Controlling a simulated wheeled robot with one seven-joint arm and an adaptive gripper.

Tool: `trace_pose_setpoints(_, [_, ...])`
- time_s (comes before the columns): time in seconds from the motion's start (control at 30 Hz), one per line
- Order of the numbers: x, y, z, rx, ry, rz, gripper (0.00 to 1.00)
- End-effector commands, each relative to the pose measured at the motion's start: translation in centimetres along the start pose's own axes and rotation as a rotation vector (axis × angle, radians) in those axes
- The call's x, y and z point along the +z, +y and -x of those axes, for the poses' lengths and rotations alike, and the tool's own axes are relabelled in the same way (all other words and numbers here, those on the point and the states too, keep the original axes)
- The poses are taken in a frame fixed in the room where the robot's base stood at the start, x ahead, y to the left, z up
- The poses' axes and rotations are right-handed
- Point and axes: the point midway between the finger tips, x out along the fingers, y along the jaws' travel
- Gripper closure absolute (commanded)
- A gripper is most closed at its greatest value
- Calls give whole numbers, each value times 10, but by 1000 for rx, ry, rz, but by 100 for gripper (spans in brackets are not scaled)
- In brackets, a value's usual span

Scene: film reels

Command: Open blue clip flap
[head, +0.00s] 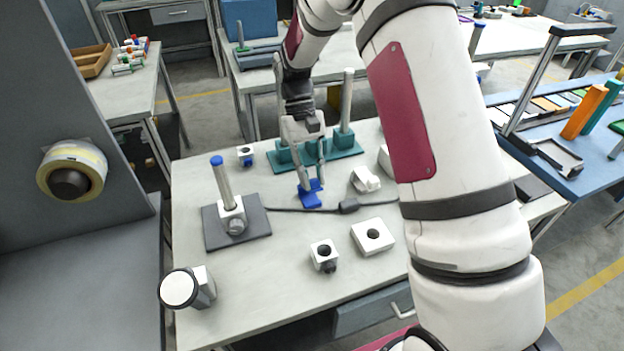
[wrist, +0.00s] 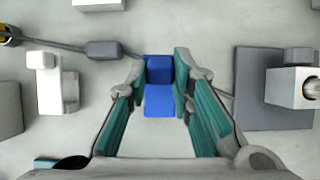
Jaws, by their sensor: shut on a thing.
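The blue clip (head: 311,195) lies on the light grey table, left of the middle in the head view. It also shows in the wrist view (wrist: 159,100) as a blue block with a raised part and a flatter part nearer my gripper. My gripper (head: 311,183) reaches down over it from above. In the wrist view the two teal-padded fingers (wrist: 160,72) stand at either side of the raised blue part and are shut on it. The exact contact and the flap's angle are hard to tell.
A dark cable with a small box (head: 348,206) runs beside the clip. A grey plate with a blue-topped post (head: 225,185) stands left. A teal base with posts (head: 345,135) stands behind. White blocks (head: 372,236) lie in front and right (head: 365,179).

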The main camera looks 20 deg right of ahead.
Motion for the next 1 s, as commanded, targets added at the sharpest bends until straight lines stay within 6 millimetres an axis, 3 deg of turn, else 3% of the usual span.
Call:
trace_pose_setpoints(0.47, [-2,0,2,0,-13,0,100])
trace_pose_setpoints(0.5, [-2,0,2,0,-13,-1,72])
trace_pose_setpoints(0.57, [-2,0,2,0,-13,-1,58])
trace_pose_setpoints(0.87, [-1,0,2,0,-15,0,58])
trace_pose_setpoints(1.0, [-2,0,10,0,-12,0,58])
